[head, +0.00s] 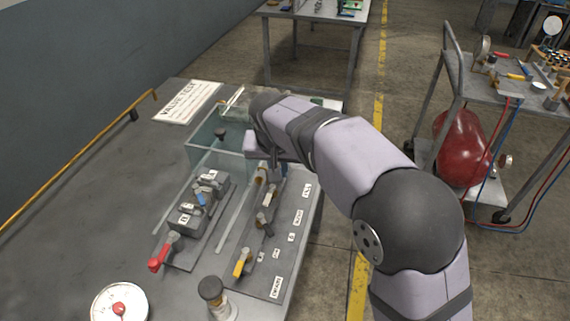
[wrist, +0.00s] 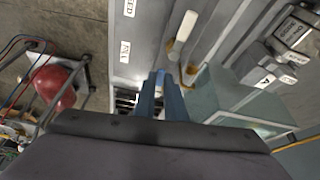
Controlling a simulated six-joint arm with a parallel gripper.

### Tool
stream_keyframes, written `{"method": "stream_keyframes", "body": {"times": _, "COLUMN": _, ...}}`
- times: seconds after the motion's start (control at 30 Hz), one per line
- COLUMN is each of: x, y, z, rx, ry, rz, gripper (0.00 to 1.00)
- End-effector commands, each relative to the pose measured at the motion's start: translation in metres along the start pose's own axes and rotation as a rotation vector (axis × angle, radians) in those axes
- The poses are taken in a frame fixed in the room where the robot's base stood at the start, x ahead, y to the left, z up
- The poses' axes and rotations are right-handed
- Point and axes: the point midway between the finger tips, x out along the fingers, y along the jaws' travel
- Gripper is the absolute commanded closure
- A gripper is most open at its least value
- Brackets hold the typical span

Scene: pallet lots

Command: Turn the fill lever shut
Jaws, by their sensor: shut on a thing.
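My gripper (head: 273,165) is low over the valve board beside the glass tank (head: 205,147), with its fingers pointing down. In the wrist view its two blue fingers (wrist: 160,76) are close together, shut on the fill lever next to the FILL label (wrist: 124,52). The fingers hide most of that lever, so its angle cannot be told. A brass fitting (wrist: 189,74) shows beside the fingertips. A cream-handled lever (wrist: 182,31) stands just beyond, and it also shows in the head view (head: 268,197). The FILL label also shows in the head view (head: 306,190).
A yellow lever (head: 242,262), a red lever (head: 160,253) and a grey valve block (head: 203,191) share the bench. A gauge (head: 119,304) and a dark-topped knob (head: 212,289) stand at the front. A cart (head: 500,90) is off to the right.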

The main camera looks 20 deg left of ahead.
Motion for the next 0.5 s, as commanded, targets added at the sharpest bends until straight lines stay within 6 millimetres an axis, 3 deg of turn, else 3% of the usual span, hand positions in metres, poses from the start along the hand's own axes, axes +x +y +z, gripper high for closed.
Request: {"method": "stream_keyframes", "body": {"times": 0.5, "x": -0.0009, "y": -0.0097, "z": -0.0023, "rx": 0.153, "ry": 0.004, "rz": 0.058, "gripper": 1.00}}
